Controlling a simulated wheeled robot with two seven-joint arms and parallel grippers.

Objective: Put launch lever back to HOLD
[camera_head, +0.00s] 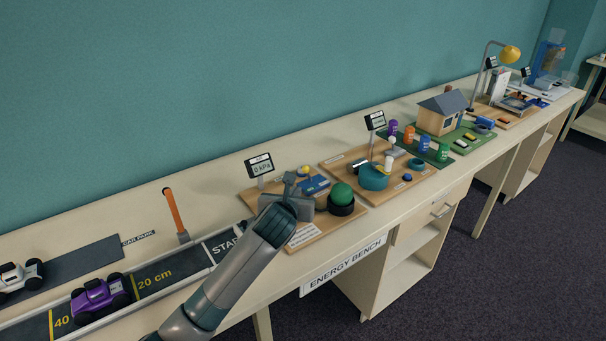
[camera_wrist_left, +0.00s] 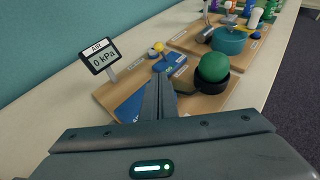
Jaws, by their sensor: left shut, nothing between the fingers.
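The launch lever (camera_head: 173,212) has an orange handle and stands beside the START end of the track (camera_head: 165,270). It leans a little to the left in the head view. No HOLD mark is readable. My left gripper (camera_head: 291,181) is to the right of the lever, apart from it, over the air-pressure board (camera_head: 318,229). In the left wrist view its fingers (camera_wrist_left: 160,84) are together with nothing between them. The lever is not in the wrist view. My right gripper is in neither view.
The board bears a display reading 0 kPa (camera_head: 259,166) and a green ball (camera_head: 341,193), close to my left gripper. A purple car (camera_head: 98,296) is on the track; a white car (camera_head: 20,275) is at the left. More exhibits, including a house (camera_head: 440,114), stand farther along the bench.

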